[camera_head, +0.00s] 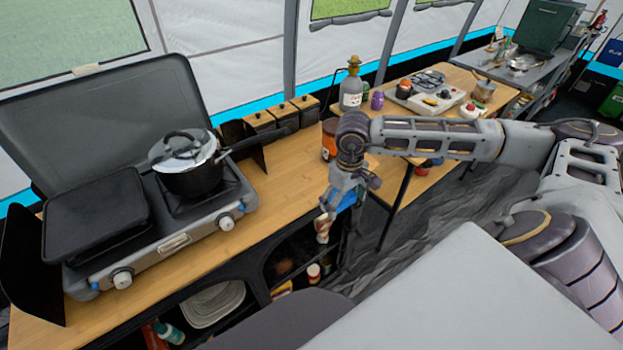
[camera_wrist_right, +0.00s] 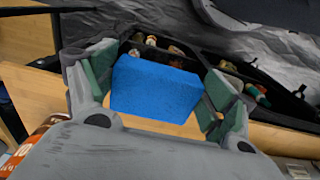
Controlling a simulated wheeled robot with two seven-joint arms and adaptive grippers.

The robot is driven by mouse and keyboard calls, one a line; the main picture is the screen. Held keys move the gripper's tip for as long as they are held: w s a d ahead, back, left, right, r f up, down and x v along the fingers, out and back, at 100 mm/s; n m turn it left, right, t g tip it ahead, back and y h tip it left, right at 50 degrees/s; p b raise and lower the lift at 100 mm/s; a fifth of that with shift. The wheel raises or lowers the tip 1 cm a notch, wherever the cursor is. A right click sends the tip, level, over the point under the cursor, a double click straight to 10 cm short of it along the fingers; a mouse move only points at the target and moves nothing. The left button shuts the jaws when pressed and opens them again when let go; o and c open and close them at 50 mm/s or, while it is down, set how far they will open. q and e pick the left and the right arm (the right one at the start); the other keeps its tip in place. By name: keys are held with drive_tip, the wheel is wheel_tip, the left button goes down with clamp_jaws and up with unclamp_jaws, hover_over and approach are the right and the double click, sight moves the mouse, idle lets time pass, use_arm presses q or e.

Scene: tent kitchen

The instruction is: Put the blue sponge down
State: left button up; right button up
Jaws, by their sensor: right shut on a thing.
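The blue sponge (camera_wrist_right: 155,88) is a plain blue block between the two green-padded fingers of my right gripper (camera_wrist_right: 160,85) in the wrist view. My right gripper is shut on it. In the head view my right gripper (camera_head: 338,206) hangs down at the front edge of the wooden counter, and only a small blue patch of the sponge (camera_head: 347,202) shows behind the fingers. The wooden counter (camera_head: 235,235) runs along the left and middle of the head view. My left gripper is not in view.
A camping stove (camera_head: 175,243) with a black pot (camera_head: 190,170) stands on the counter's left. An orange-labelled jar (camera_head: 328,140) is close behind my right wrist. Open shelves with several containers lie below the counter. The counter right of the stove has bare space.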

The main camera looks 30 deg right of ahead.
drive_tip(key=shift+w+a+p, duration=0.1)
drive_tip(key=shift+w+p, duration=0.2)
drive_tip(key=shift+w, duration=1.1)
drive_tip(key=w, duration=0.3)
drive_tip(key=w+p, duration=0.1)
drive_tip(key=w, duration=0.1)
drive_tip(key=shift+w+a, duration=0.1)
drive_tip(key=shift+a, duration=0.15)
drive_tip(key=shift+w, duration=1.25)
drive_tip(key=shift+w+a, duration=0.15)
drive_tip(key=shift+w, duration=1.4)
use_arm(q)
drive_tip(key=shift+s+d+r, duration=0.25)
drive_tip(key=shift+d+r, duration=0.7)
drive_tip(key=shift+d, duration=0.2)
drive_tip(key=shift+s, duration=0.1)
